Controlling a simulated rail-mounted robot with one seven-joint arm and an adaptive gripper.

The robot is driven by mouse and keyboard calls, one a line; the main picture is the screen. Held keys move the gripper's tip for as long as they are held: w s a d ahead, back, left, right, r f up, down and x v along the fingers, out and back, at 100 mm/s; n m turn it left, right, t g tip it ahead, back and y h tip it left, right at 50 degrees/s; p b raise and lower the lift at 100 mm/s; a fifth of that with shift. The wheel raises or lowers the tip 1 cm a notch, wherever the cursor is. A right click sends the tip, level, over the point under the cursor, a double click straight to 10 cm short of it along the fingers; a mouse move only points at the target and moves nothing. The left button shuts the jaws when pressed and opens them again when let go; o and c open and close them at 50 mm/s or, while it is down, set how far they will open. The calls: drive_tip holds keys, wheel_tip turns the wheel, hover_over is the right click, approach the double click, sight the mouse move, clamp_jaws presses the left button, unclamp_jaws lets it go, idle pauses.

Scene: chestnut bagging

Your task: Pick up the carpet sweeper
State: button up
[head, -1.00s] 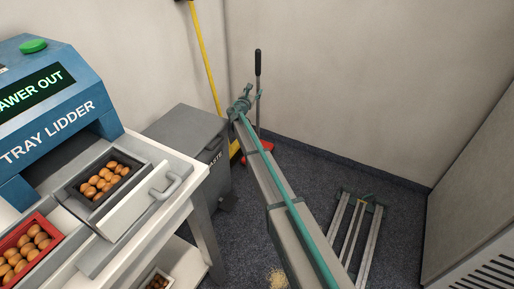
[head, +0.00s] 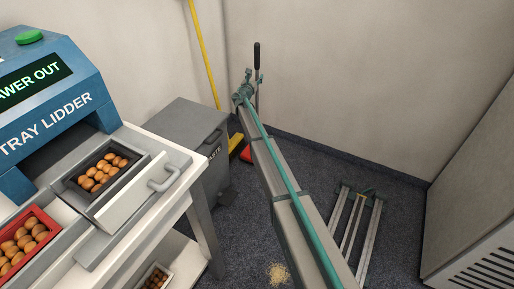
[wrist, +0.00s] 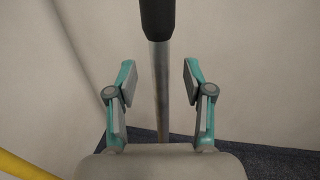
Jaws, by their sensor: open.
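The carpet sweeper stands upright in the far corner. Its black grip (head: 257,56) tops a thin metal handle, and its red head (head: 247,153) is on the floor, partly hidden behind my arm. My gripper (head: 255,77) is at the handle, just below the black grip. In the wrist view, my gripper's two teal and grey fingers (wrist: 158,82) are open, one on each side of the metal handle (wrist: 161,95). There are gaps between the handle and both finger pads. The black grip (wrist: 157,18) is above the fingers.
A yellow-handled broom (head: 203,50) leans in the corner left of the sweeper. A grey waste bin (head: 185,125) and the blue tray lidder (head: 45,95) are at left. A metal rack (head: 358,225) lies on the carpet at right. Crumbs (head: 278,272) are on the floor.

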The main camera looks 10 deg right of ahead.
sight(256, 75)
drive_tip(key=x, duration=0.3)
drive_tip(key=shift+w+d+f, duration=0.1)
drive_tip(key=shift+w+f, duration=0.05)
drive_tip(key=shift+w, duration=0.05)
drive_tip(key=shift+c, duration=0.4)
clamp_jaws()
